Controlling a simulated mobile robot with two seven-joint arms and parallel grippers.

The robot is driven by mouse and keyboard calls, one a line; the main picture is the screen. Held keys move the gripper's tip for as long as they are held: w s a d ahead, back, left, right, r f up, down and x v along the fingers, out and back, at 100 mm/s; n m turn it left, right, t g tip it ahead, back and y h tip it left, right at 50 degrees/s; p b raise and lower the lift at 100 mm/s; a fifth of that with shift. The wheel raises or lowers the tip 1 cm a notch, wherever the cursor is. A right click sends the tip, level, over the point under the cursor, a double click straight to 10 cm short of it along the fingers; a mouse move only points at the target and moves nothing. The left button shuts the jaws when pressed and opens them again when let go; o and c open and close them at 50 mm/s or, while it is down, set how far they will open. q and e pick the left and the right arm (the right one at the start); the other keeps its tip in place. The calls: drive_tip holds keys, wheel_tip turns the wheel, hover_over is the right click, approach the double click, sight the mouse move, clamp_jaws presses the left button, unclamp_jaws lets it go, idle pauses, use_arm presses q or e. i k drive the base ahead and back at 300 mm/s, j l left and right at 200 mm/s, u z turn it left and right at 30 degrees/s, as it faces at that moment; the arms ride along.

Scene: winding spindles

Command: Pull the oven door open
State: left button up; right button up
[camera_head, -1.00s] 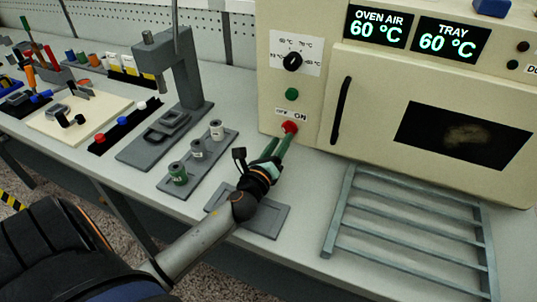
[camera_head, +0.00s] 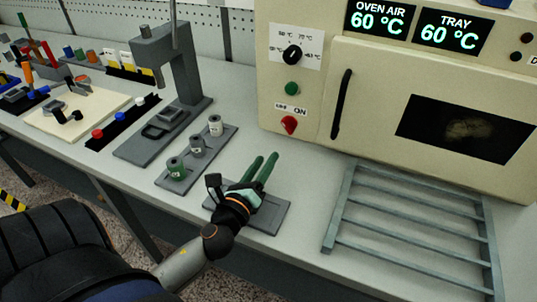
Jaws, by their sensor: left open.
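The cream oven stands at the back right, and its door (camera_head: 373,120) is shut. A black vertical handle (camera_head: 341,104) is on the door's left side. A dark window (camera_head: 465,131) shows a pale lump inside. My left gripper (camera_head: 266,160) is open and empty, its two green fingers apart above the bench, in front of the oven and left of the handle. It touches nothing that I can see. My right gripper is not in view.
A grey slatted rack (camera_head: 410,215) lies in front of the oven. A flat grey tray (camera_head: 270,215) lies under my left gripper. A red knob (camera_head: 289,124) sits on the oven's panel.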

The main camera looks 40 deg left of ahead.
sight(473, 125)
drive_tip(key=k+l, duration=0.2)
drive_tip(key=k, duration=0.3)
drive_tip(key=k+l, duration=0.15)
drive_tip(key=k, duration=0.35)
